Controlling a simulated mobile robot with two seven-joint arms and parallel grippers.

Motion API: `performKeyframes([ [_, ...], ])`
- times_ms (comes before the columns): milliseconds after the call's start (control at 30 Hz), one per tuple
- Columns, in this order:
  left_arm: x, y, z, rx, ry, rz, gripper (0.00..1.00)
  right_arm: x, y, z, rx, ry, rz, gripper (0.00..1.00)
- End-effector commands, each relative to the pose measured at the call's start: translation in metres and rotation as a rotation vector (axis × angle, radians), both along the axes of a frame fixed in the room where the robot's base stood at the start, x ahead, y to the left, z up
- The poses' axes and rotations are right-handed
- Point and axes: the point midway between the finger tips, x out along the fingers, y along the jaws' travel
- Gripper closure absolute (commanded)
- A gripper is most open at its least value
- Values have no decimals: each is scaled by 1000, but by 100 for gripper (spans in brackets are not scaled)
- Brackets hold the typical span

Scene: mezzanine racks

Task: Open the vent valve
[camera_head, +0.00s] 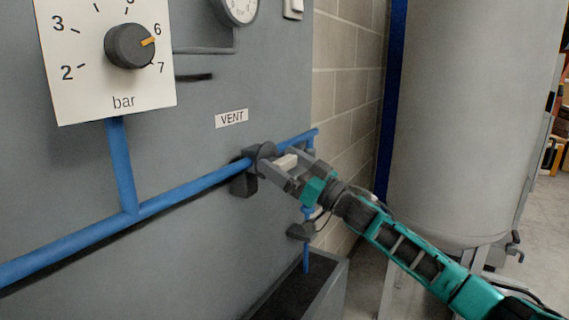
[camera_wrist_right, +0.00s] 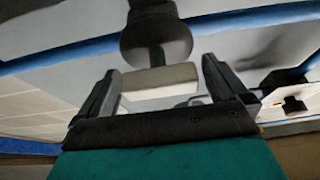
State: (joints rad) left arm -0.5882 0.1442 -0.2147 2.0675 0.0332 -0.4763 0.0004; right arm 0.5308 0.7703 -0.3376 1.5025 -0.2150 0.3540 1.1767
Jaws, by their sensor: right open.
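The vent valve is a dark round body (camera_head: 262,152) on the blue pipe, below a white VENT label (camera_head: 232,118). Its pale, blocky handle (camera_head: 287,161) shows just in front of the body. In the right wrist view the handle (camera_wrist_right: 158,82) lies crosswise below the dark valve body (camera_wrist_right: 155,40). My right gripper (camera_head: 281,165) is open at the valve. In the right wrist view its two fingers (camera_wrist_right: 160,80) stand on either side of the handle, with a gap on the right; contact on the left is unclear. My left gripper is not in view.
A black knob (camera_head: 130,46) on a white bar scale points near 6. A second small valve (camera_head: 300,231) sits on a thin blue pipe above a grey trough (camera_head: 325,290). A large grey tank (camera_head: 460,120) stands to the right. A block wall (camera_head: 345,90) lies behind.

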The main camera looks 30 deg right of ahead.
Motion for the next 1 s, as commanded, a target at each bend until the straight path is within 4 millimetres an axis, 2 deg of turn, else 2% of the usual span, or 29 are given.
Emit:
performKeyframes([
  [67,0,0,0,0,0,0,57,0,0,0,0,0,0,5],
  [533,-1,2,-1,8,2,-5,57,0,0,0,0,0,0,49],
  [767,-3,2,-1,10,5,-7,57,0,0,0,-17,-10,0,49],
  [1000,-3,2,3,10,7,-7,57,0,-1,1,-110,-65,-1,49],
])
